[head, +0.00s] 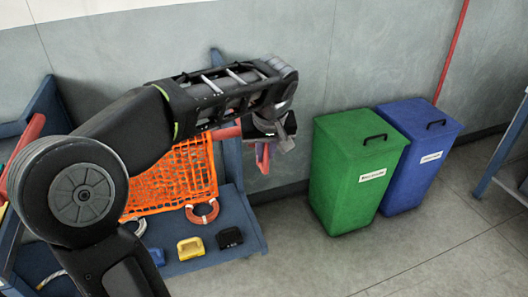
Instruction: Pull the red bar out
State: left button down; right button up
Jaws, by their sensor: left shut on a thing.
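The red bar (228,132) shows as a short red length beside the blue post, just left of my left gripper. My left gripper (268,132) is shut at the bar's right end, in front of the grey wall. A red piece (262,158) hangs just below the jaws; I cannot tell whether it belongs to the bar. My left arm hides most of the bar's length. An orange net (176,178) hangs below, in the blue rack (232,160). My right gripper is not in view.
A green bin (350,170) and a blue bin (425,150) stand to the right of the gripper. The rack's shelf holds a red ring (202,212), a yellow block (190,248) and a black block (230,238). Floor is clear at the lower right.

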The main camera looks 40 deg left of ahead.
pick_arm(q)
jog(key=shift+s+d, duration=0.1)
jog(key=shift+d, duration=0.05)
jog(key=c, duration=1.5)
grip_release()
jog(key=shift+o, duration=0.2)
jog(key=v, duration=0.7)
jog(key=shift+d+r, duration=0.15)
jog(key=shift+r, duration=0.2)
jog(key=shift+s, duration=0.1)
